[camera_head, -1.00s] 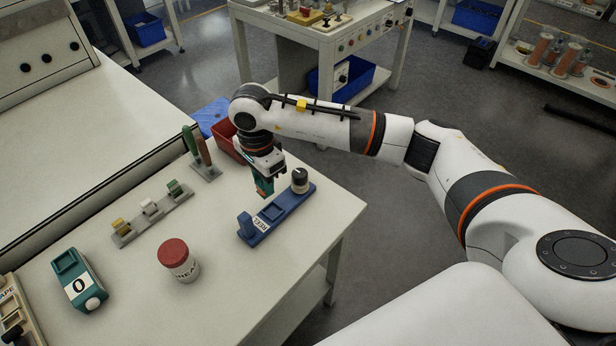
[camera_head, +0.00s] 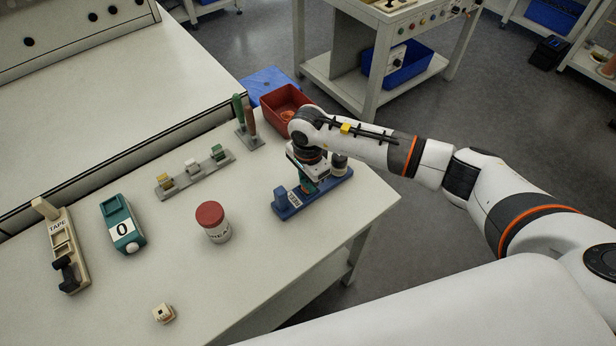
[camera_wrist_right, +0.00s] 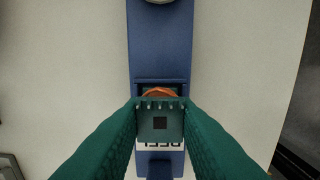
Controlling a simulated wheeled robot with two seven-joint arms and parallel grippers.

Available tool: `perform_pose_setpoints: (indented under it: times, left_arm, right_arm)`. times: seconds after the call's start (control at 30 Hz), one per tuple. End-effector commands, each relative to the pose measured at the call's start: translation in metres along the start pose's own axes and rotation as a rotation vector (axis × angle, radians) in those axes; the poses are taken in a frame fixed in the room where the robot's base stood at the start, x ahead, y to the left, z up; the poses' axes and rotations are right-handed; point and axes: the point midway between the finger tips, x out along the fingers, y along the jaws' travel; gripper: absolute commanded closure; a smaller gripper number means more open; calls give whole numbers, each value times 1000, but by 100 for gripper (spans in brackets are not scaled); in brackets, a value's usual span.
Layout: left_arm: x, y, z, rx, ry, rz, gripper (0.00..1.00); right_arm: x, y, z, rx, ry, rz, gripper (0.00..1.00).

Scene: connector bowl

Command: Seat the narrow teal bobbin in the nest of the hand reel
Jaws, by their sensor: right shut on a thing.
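The blue hand reel (camera_head: 325,192) lies on the bench near its right edge, with a knob (camera_head: 339,163) at its far end. My right gripper (camera_head: 308,186) is down over the middle of the reel. In the right wrist view its teal fingers (camera_wrist_right: 160,112) are shut on the narrow teal bobbin (camera_wrist_right: 160,123), which has a dark square hole. Orange winding shows just beyond the bobbin's upper edge, by the nest of the reel (camera_wrist_right: 160,45). The fingers hide the bobbin's underside, so I cannot tell whether it touches the nest floor. My left gripper is out of view.
A red bin (camera_head: 271,121) and a tool stand (camera_head: 250,142) are behind the reel. A rack (camera_head: 205,172) of small bobbins, a red-lidded jar (camera_head: 216,233), a teal box (camera_head: 113,207), a tape holder (camera_head: 77,288) and a cream block (camera_head: 163,314) stand left. The front bench is mostly clear.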

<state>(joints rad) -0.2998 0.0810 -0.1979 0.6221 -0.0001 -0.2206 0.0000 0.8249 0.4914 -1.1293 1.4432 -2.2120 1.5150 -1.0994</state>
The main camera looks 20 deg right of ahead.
Motion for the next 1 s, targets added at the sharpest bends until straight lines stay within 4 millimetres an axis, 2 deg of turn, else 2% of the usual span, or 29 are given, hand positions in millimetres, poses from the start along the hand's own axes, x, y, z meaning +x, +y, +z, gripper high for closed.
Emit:
perform_pose_setpoints:
  times: [0.27, 0.3, 0.4, 0.8, 0.87, 1.0]
  left_arm:
    - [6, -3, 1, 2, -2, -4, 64]
    - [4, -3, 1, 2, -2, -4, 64]
    - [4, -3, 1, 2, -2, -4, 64]
    - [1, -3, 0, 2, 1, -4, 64]
    - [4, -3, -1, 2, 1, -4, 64]
    - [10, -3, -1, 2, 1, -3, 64]
  right_arm:
    - [4, 0, 0, 0, -1, 1, 95]
    - [2, 0, 0, 1, -1, 1, 69]
    - [2, 0, 0, 1, 0, 1, 52]
    - [-4, 1, 0, 0, 0, 2, 52]
    - [-12, 2, 1, 0, -1, 5, 52]
    - [-40, 2, 1, -1, -1, 7, 52]
